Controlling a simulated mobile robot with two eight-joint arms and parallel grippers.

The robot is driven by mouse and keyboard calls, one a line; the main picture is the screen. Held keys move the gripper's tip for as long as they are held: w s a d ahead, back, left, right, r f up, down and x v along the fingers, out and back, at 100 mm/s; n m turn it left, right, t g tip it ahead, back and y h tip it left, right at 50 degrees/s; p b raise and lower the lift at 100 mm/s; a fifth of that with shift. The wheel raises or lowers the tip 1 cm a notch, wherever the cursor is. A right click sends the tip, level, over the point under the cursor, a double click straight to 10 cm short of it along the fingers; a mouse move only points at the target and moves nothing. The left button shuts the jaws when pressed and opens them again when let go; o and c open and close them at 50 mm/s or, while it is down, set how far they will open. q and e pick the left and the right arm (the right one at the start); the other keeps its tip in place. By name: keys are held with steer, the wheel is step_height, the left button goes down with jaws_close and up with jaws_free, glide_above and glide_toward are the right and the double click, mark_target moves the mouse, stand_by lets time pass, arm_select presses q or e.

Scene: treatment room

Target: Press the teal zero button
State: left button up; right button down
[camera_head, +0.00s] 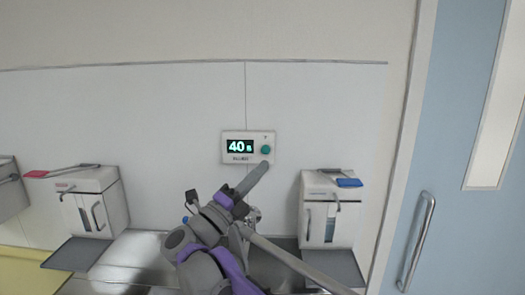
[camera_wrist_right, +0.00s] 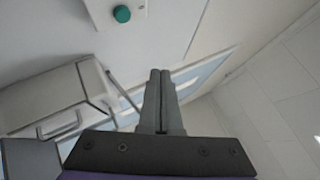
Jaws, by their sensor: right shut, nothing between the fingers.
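The teal zero button (camera_head: 265,149) is a small round knob on the right side of a white wall unit (camera_head: 249,135). The unit's dark display (camera_head: 240,146) reads 40 with a small unit mark. In the right wrist view the teal button (camera_wrist_right: 122,14) shows at the top, left of centre. My right gripper (camera_head: 264,165) is just below the button in the head view, with a gap between them. Its two fingers (camera_wrist_right: 160,73) lie together, shut and empty, apart from the button in the wrist view. My left gripper is not in view.
A white wall box (camera_head: 318,184) with a blue item (camera_head: 349,182) on top is right of the arm. A similar box (camera_head: 101,183) with a red item (camera_head: 36,174) nearby is at left. A blue door (camera_head: 455,125) with a long handle is at far right.

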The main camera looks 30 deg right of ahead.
mark_target(266, 150)
steer(key=shift+a, duration=0.1)
steer(key=w+d, duration=0.1)
steer(key=w, duration=0.1)
steer(key=w+d, duration=0.2)
steer(key=w, duration=0.1)
steer(key=w+d, duration=0.1)
steer(key=w, duration=0.1)
steer(key=shift+w+d+p, duration=0.35)
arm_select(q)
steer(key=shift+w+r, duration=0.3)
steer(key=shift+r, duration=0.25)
arm_select(e)
steer(key=shift+s, duration=0.1)
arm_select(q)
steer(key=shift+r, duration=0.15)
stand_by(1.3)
arm_select(e)
steer(key=shift+w+d+r, duration=0.1)
steer(key=shift+w+d, duration=0.05)
steer(key=shift+w, duration=0.05)
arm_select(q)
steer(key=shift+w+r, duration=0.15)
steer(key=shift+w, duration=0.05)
arm_select(e)
steer(key=shift+w+d, duration=0.1)
steer(key=shift+w, duration=0.2)
